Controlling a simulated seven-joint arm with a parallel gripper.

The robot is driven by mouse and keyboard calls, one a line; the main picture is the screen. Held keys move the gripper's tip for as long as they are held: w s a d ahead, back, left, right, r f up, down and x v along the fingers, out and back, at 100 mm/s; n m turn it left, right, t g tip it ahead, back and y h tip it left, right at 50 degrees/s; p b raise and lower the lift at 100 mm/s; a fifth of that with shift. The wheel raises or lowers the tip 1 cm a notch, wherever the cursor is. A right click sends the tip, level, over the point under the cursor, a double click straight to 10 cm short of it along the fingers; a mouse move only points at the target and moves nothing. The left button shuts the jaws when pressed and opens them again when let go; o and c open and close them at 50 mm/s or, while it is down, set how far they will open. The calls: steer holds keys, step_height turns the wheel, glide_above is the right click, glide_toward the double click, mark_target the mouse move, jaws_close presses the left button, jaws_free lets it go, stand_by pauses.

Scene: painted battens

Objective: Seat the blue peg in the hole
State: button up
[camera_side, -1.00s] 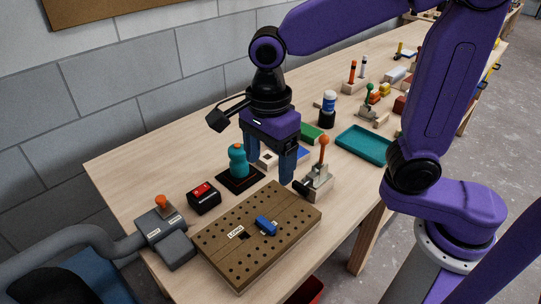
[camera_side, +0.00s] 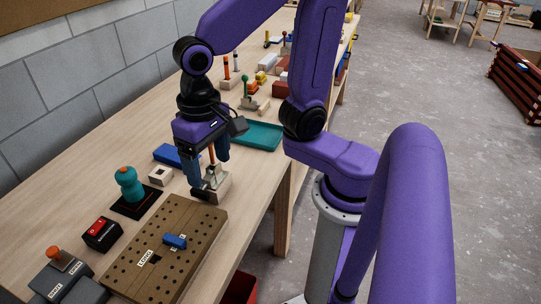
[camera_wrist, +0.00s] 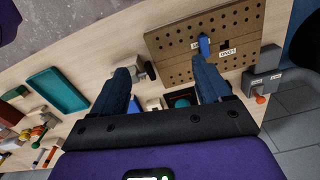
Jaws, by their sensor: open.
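The blue peg (camera_side: 175,241) is on the brown perforated board (camera_side: 190,215) near its middle; I cannot tell whether it lies flat or sits partly in an opening. It also shows in the wrist view (camera_wrist: 204,46). A dark square hole (camera_side: 155,259) is beside the peg, next to a label reading LONG (camera_side: 145,257). My gripper (camera_side: 208,168) is open and empty, pointing down beyond the board's far edge, apart from the peg. In the wrist view its two fingers (camera_wrist: 162,75) are spread, with the board beyond them.
A lever block (camera_side: 213,186) stands close by my gripper, partly hidden by it. A teal bottle on a black base (camera_side: 130,186), a red-topped black box (camera_side: 101,234) and a white block (camera_side: 160,175) are to the left. A teal tray (camera_side: 258,136) lies behind.

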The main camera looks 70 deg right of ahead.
steer(key=s+d+f+n, duration=0.2)
steer(key=s+d+n, duration=0.5)
steer(key=n, duration=0.7)
steer(key=s, duration=0.2)
steer(key=shift+s+d, duration=0.2)
steer(key=shift+s, duration=0.1)
steer(key=c, duration=0.5)
steer(key=shift+w, duration=0.1)
